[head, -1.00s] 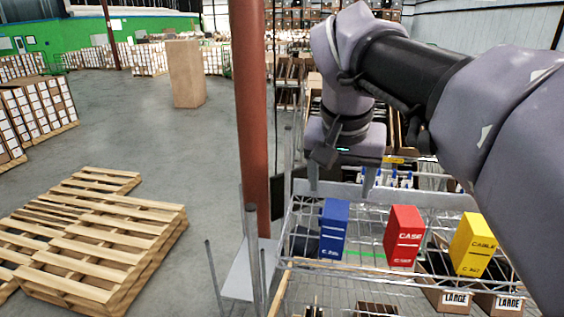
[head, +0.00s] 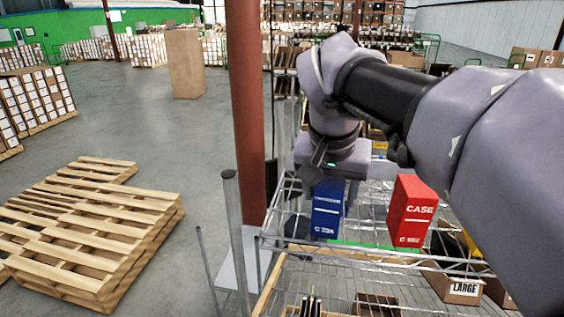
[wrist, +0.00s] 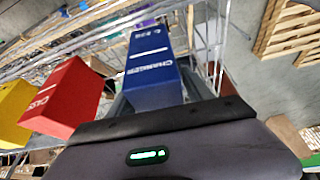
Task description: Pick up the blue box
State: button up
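The blue box (head: 327,210) stands on the wire shelf, its top hidden under my gripper (head: 328,183). In the wrist view the blue box (wrist: 153,70) is straight ahead of the gripper, with white lettering on its face. Grey finger parts show on both sides of it. The gripper is directly over the box, and its fingers look spread about the box's upper part. Contact with the box cannot be made out.
A red box (head: 410,210) stands right of the blue one. A yellow box (wrist: 14,112) is beyond it, mostly hidden by my arm in the head view. A brown post (head: 247,110) and metal uprights stand left of the wire shelf (head: 350,254). Wooden pallets (head: 95,235) lie on the floor.

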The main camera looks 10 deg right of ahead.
jog(key=shift+s+a+r, duration=0.15)
jog(key=shift+s+a, duration=0.2)
jog(key=shift+s, duration=0.1)
jog(key=c, duration=0.3)
jog(key=shift+s, duration=0.15)
jog(key=c, duration=0.4)
jog(key=shift+w+d, duration=0.2)
jog(key=shift+d, duration=0.05)
jog(key=c, duration=0.4)
jog(key=shift+w+d, duration=0.15)
jog(key=shift+w, duration=0.05)
grip_shut()
jog(key=shift+s, duration=0.1)
